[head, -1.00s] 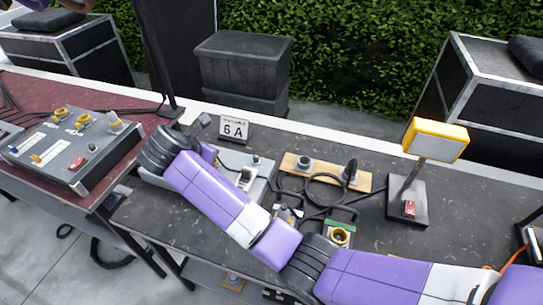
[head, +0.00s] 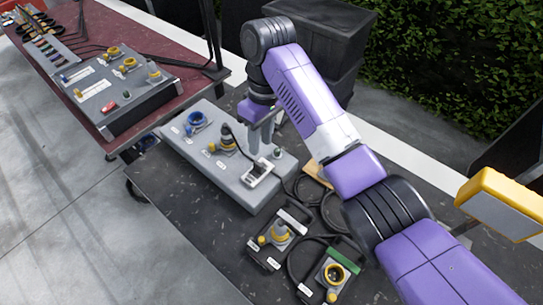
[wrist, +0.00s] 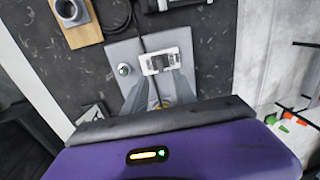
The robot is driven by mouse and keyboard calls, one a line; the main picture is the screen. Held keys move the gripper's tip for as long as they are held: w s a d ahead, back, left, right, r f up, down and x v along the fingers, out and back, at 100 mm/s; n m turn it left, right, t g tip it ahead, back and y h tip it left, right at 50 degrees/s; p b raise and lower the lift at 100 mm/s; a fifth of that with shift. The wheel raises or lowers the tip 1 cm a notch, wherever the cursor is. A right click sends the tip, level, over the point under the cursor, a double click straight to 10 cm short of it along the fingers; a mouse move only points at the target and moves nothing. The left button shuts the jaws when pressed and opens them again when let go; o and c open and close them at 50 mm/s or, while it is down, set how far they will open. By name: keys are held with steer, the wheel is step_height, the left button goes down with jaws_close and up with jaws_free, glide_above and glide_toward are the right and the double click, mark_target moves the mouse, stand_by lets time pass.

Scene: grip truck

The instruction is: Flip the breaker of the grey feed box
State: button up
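The grey feed box (head: 190,153) lies on the dark table in the middle of the head view. It carries a blue connector (head: 196,120), a yellow-and-black plug (head: 226,138) and a white-framed breaker (head: 258,172) near its right end. My gripper (head: 260,150) points down over the box, close behind the breaker. In the wrist view the breaker (wrist: 160,62) lies just beyond the fingertips of my gripper (wrist: 162,74). The fingers are apart with nothing held between them. Whether a fingertip touches the breaker, I cannot tell.
Two small boxes, one with a yellow plug (head: 280,232) and one with a green edge (head: 345,257), stand in front with black cables. A control panel (head: 118,88) sits on the red table at left. A yellow lamp (head: 505,200) stands at right. The front-left dark tabletop is clear.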

mark_target(259, 164)
steer(key=shift+s+a+f+b, duration=0.1)
steer(key=shift+s+f+b, duration=0.05)
steer(key=shift+f, duration=1.15)
steer(key=shift+s+a+f+b, duration=0.1)
steer(key=shift+f, duration=1.15)
steer(key=shift+s+a+f+b, duration=0.1)
steer(key=shift+s+f+b, duration=0.05)
steer(key=shift+f, duration=1.15)
steer(key=shift+c, duration=0.2)
jaws_close()
